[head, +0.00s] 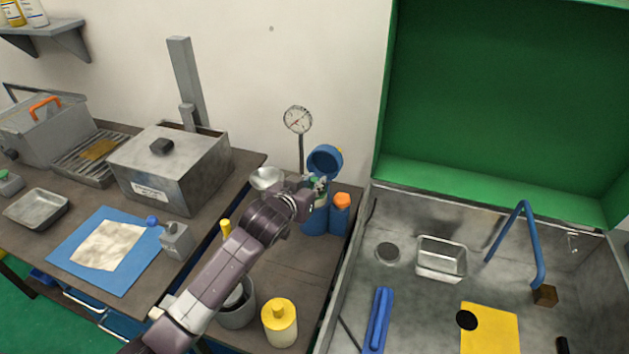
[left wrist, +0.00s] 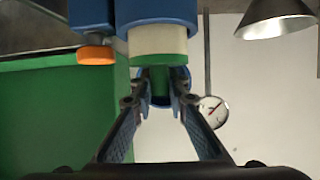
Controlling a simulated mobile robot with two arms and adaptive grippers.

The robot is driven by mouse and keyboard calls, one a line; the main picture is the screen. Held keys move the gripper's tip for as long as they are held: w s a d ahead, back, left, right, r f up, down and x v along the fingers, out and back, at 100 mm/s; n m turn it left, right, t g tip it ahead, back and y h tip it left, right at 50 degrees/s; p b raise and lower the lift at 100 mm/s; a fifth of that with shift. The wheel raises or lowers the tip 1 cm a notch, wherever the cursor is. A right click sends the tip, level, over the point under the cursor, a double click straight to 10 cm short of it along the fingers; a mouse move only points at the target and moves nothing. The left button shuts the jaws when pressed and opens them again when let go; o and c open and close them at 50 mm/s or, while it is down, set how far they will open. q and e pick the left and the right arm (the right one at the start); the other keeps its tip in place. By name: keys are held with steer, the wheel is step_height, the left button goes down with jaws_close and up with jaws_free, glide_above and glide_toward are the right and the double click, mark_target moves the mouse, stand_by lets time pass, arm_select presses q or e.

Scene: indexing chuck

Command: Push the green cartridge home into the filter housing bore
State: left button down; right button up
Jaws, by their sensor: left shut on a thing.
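The blue filter housing (head: 315,222) stands at the back right of the brown bench, its blue lid (head: 325,160) tipped open behind. My left gripper (head: 318,189) is above the housing and hides much of its top. In the left wrist view, which shows the scene upside down, my left gripper (left wrist: 159,95) is shut on the green grip of the cartridge (left wrist: 158,58). A white band of the cartridge body shows between its green end and the blue housing (left wrist: 155,12). The cartridge looks in line with the housing; its depth in the bore is hidden. My right gripper is not in view.
An orange-capped blue part (head: 341,203) stands right beside the housing. A metal funnel (head: 266,178) and a pressure gauge (head: 298,120) are close by. A yellow bottle (head: 280,322) stands at the bench front. The metal sink (head: 400,213) lies to the right.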

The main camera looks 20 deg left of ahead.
arm_select(q)
steer(key=shift+f+b, duration=0.95)
steer(key=shift+f, duration=0.75)
steer(key=c, duration=1.8)
jaws_free()
steer(key=shift+s, duration=0.1)
steer(key=v, duration=1.1)
steer(key=shift+s+r, duration=0.15)
steer(key=shift+s, duration=0.2)
